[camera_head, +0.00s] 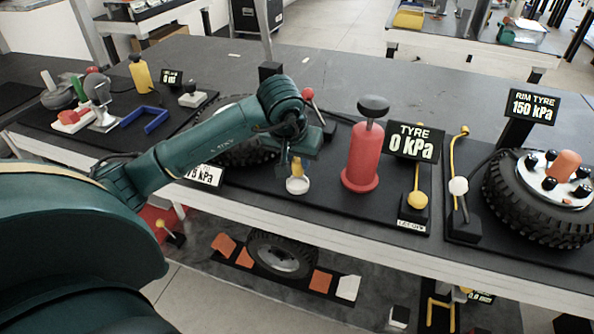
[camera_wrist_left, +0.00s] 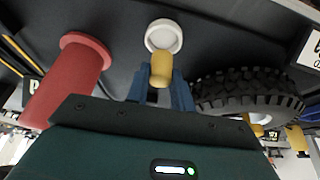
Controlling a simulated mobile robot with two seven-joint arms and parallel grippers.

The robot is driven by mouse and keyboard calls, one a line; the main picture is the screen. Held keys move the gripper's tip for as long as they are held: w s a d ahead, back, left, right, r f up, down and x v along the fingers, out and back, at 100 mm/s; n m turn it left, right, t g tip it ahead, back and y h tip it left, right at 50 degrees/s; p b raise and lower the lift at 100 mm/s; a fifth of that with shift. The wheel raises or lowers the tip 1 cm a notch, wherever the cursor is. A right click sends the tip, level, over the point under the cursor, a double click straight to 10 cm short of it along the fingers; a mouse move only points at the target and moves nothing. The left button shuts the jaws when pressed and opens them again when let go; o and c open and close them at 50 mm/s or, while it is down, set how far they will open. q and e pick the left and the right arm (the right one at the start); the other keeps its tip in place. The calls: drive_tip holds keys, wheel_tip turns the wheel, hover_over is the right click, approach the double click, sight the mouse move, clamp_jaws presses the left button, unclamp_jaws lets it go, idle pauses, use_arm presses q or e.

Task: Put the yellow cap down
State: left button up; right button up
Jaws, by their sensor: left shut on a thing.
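My left gripper (camera_head: 297,158) reaches over the black bench mat and is shut on the small yellow cap (camera_head: 297,168). In the left wrist view the yellow cap (camera_wrist_left: 161,70) sticks out between the blue-grey fingers (camera_wrist_left: 160,92). A small round white dish (camera_head: 298,186) lies on the mat just below the cap in the head view. The white dish (camera_wrist_left: 163,36) also shows just beyond the cap in the left wrist view. I cannot tell whether cap and dish touch. My right gripper is not in view.
A red pump (camera_head: 362,158) with a dark knob stands close to the right of the gripper. A tyre (camera_head: 243,132) lies to the left, partly behind my arm. A "TYRE 0 kPa" sign (camera_head: 413,143) stands beyond the pump. The bench front edge (camera_head: 330,228) is near.

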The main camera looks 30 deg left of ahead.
sight(296, 166)
use_arm(q)
drive_tip(key=shift+f, duration=1.65)
